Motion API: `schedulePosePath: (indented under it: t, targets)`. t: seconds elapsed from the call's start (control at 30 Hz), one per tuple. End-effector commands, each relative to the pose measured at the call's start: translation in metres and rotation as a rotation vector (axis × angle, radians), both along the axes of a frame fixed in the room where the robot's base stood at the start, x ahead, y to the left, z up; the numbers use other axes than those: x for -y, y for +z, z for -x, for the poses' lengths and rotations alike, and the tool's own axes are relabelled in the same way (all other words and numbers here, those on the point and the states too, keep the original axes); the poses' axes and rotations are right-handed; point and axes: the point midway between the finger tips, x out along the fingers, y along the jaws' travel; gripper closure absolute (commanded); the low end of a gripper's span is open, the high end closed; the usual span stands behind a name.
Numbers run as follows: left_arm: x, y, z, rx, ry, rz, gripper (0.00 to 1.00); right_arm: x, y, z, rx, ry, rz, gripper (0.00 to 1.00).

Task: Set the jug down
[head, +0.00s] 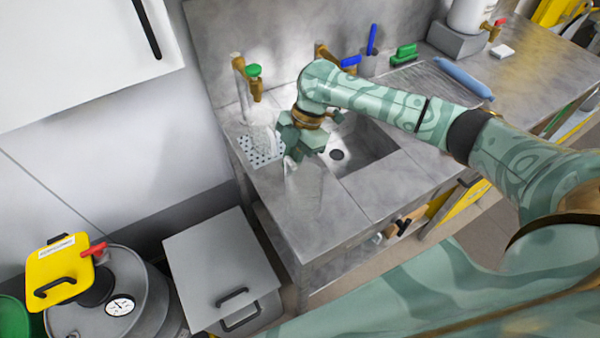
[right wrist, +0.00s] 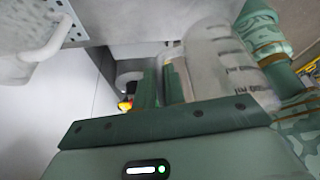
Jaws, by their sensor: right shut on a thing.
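A clear jug (head: 303,187) shows faintly over the left front part of the steel counter (head: 325,215). In the right wrist view the jug (right wrist: 228,62) has dark graduation marks and is right beside the fingers. My right gripper (head: 303,150) reaches in from the right and is shut on the jug, seemingly by its handle; the fingers (right wrist: 163,85) partly hide the grip. I cannot tell whether the jug's base touches the counter. My left gripper is not in view.
A second pale jug (head: 262,122) stands under the green-handled tap (head: 253,82) by a perforated drain plate (head: 258,150). The sink basin (head: 365,150) is right of my gripper. A grey lidded bin (head: 220,265) and a drum (head: 125,300) stand left of the counter.

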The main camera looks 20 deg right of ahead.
Motion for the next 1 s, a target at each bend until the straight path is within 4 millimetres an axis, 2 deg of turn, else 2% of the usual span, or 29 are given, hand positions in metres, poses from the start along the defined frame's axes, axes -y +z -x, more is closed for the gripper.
schedulePosePath:
  t: [0.03,0.1,0.37,0.57,0.93,0.97,1.0]
  targets:
    - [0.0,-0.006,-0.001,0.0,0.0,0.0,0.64,0.006,-0.015,-0.003,-0.005,-0.003,-0.001,1.0]
    - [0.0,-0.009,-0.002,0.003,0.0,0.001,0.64,0.014,-0.025,-0.008,-0.003,-0.002,0.0,1.0]
    - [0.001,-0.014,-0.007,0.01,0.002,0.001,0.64,0.028,-0.043,-0.017,-0.001,0.0,0.0,1.0]
    - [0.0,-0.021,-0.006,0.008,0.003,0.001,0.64,0.028,-0.072,-0.017,-0.002,0.0,0.0,1.0]
    - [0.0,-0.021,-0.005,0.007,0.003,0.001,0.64,0.028,-0.076,-0.017,0.0,0.002,0.0,1.0]
    - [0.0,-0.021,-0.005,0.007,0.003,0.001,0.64,0.028,-0.076,-0.017,0.0,0.002,0.0,0.83]
    - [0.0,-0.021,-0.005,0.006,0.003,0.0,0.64,0.028,-0.075,-0.017,0.0,0.002,0.0,0.72]
